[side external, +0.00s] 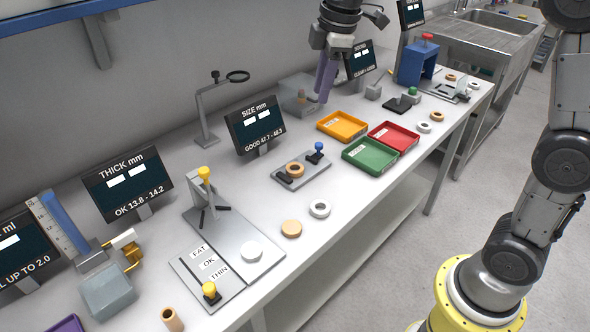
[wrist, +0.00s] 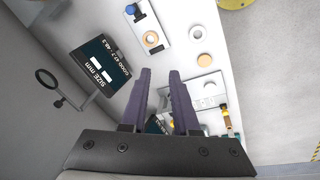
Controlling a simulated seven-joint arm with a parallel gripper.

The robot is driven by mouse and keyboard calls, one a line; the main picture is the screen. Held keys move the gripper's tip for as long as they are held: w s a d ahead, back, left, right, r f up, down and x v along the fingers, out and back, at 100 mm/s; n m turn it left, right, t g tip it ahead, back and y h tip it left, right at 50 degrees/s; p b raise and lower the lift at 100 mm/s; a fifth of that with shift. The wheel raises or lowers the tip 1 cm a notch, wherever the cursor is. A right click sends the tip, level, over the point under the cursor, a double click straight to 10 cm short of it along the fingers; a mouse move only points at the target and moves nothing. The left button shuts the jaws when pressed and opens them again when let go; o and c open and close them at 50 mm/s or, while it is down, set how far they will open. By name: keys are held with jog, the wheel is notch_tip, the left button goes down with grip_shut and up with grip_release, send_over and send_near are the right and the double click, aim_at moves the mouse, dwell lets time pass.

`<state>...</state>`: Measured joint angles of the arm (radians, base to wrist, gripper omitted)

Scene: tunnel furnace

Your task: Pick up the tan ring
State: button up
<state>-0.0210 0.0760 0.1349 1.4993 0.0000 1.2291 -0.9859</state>
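A tan ring (side external: 291,228) lies flat on the white bench near its front edge. It also shows in the wrist view (wrist: 204,60). Another tan ring (side external: 295,169) sits on a small grey gauge plate (side external: 316,176) with a blue knob; it shows in the wrist view too (wrist: 150,38). My gripper (side external: 323,95) is above the back of the bench, behind and apart from both rings. In the wrist view its purple fingers (wrist: 160,76) are apart with nothing between them.
A white ring (side external: 320,208) lies beside the loose tan ring. Orange (side external: 342,116), red (side external: 414,137) and green (side external: 358,164) trays stand to the right. The size display (side external: 232,125), a stand with a hoop (side external: 200,105) and the thickness gauge (side external: 232,235) stand to the left.

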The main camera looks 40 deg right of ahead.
jog(key=w+f+g, duration=0.2)
jog(key=w+f, duration=0.4)
jog(key=f, duration=0.2)
send_over(296, 172)
notch_tip(296, 172, down, 10)
jog(key=shift+s+a+f, duration=0.1)
jog(key=shift+a+f, duration=0.05)
jog(key=shift+f, duration=0.05)
jog(key=shift+d+f, duration=0.15)
jog(key=shift+f, duration=1.4)
jog(key=shift+d+f, duration=0.1)
jog(key=shift+f, duration=1.45)
grip_shut()
